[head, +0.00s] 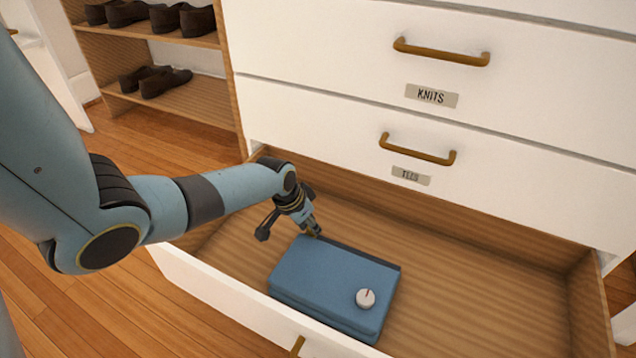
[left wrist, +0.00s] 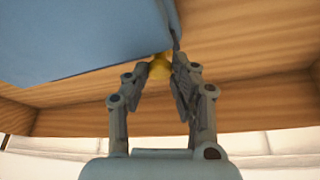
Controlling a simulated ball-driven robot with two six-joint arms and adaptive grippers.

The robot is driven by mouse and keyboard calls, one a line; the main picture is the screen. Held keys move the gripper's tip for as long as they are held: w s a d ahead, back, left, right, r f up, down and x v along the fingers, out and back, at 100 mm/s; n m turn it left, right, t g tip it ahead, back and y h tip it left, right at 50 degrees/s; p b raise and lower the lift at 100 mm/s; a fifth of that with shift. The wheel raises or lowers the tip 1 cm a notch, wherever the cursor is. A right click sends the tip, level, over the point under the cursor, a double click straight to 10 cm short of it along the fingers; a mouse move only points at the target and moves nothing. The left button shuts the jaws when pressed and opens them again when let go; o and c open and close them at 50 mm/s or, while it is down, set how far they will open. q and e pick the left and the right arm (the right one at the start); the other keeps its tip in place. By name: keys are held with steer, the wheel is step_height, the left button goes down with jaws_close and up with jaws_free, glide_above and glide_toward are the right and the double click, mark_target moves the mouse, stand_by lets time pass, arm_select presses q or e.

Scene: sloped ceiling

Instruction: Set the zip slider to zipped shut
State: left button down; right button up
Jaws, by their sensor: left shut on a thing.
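A blue folded case (head: 330,280) lies in the open bottom drawer, with a dark strip along its far edge. It also shows in the left wrist view (left wrist: 80,40). My left gripper (head: 315,233) is at the far left corner of the case, at one end of the dark strip. In the left wrist view the gripper (left wrist: 168,72) has its fingers close together around a small yellow piece (left wrist: 159,66), which I take to be the zip slider. The slider is mostly hidden by the fingers in the head view. My right gripper is not in view.
The open drawer's wooden floor (head: 480,290) is bare to the right of the case. A round white knob with a red mark (head: 366,298) sits on the case. Closed drawers labelled KNITS (head: 431,96) and TEES (head: 411,176) rise behind. A shoe shelf (head: 185,95) stands at left.

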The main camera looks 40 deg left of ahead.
arm_select(q)
steer(key=shift+a, duration=0.3)
steer(key=shift+s, duration=0.1)
steer(key=c, duration=1.4)
jaws_free()
steer(key=v, duration=1.2)
